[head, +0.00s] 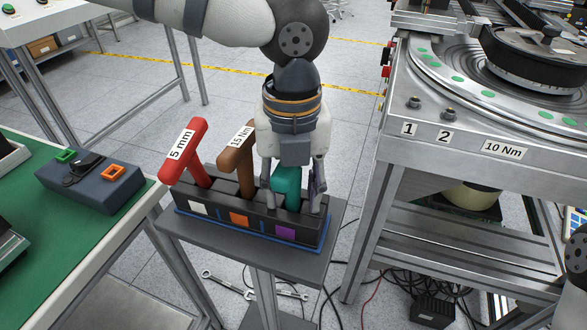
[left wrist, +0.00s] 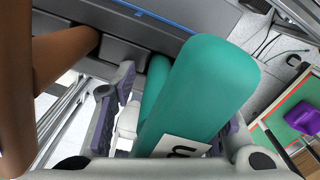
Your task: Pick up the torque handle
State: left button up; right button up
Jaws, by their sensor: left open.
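A black holder (head: 216,213) carries three T-shaped handles: a red one marked 5 mm (head: 187,152), a brown one marked 15 Nm (head: 234,166) and a teal one (head: 287,185) in the right slot, by a purple square. My left gripper (head: 292,200) points down over the teal handle, open, with a finger on each side of it. In the left wrist view the teal handle (left wrist: 205,85) lies between the fingers; its white label is mostly hidden. I cannot tell whether the fingers touch it. My right gripper is not in view.
The holder stands on a small grey stand (head: 172,226). A green-topped bench (head: 75,235) with a blue-grey box (head: 90,187) is at left. A metal machine table (head: 450,165) marked 1, 2 and 10 Nm is at right. Wrenches (head: 228,284) and cables lie on the floor.

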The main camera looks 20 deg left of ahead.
pick_arm(q)
grip_shut()
jog(key=shift+r, duration=0.1)
notch_tip(320, 180, up, 10)
jog(key=shift+p, duration=0.9)
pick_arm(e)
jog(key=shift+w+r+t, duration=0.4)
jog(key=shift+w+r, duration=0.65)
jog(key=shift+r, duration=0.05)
pick_arm(q)
notch_tip(320, 180, up, 6)
jog(key=p, duration=0.2)
jog(key=shift+f+p, duration=0.25)
jog(key=shift+p, duration=0.15)
jog(key=shift+r, duration=0.8)
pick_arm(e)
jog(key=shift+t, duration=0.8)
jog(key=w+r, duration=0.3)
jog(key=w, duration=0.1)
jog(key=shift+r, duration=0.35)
